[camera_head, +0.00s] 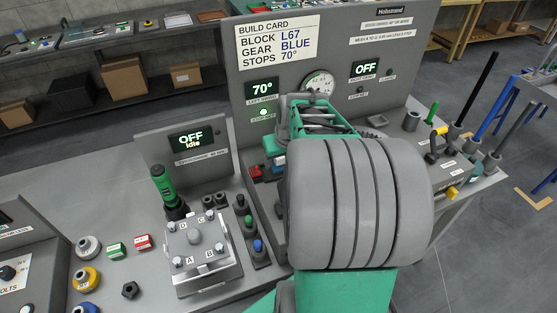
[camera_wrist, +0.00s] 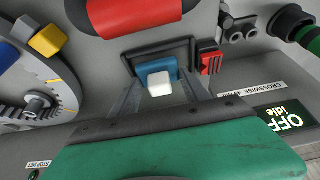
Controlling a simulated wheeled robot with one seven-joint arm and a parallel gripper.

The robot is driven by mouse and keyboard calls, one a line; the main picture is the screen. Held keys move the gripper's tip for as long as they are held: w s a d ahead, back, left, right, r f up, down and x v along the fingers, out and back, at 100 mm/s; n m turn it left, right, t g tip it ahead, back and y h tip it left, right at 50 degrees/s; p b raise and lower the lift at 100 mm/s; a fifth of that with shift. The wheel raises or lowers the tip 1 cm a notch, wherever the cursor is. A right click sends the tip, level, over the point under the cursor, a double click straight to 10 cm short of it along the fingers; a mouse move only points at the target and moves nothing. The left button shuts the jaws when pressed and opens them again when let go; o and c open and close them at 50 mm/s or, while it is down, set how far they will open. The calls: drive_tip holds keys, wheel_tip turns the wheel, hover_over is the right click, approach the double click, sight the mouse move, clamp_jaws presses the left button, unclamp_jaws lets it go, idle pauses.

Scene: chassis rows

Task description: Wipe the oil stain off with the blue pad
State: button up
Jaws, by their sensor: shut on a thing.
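In the wrist view my gripper (camera_wrist: 162,88) points away from its green body, with its two grey fingers closed around a small white block. Blue material (camera_wrist: 150,72) shows directly behind the white block; together they look like the blue pad. A dark rectangular frame or tray lies right behind them, and I cannot tell whether the pad touches it. In the head view my arm hides the fingertips. I cannot make out an oil stain in either view.
In the wrist view a red block (camera_wrist: 211,58) sits just right of the fingers, a large red cylinder lies beyond, and a grey toothed wheel (camera_wrist: 35,100) stands left. In the head view a green-handled tool (camera_head: 163,184) and a clamp fixture (camera_head: 195,245) stand left of my arm.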

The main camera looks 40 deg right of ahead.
wheel_tip(320, 180, up, 6)
drive_tip(key=p, duration=0.3)
drive_tip(key=shift+a, duration=0.15)
drive_tip(key=shift+f, duration=0.1)
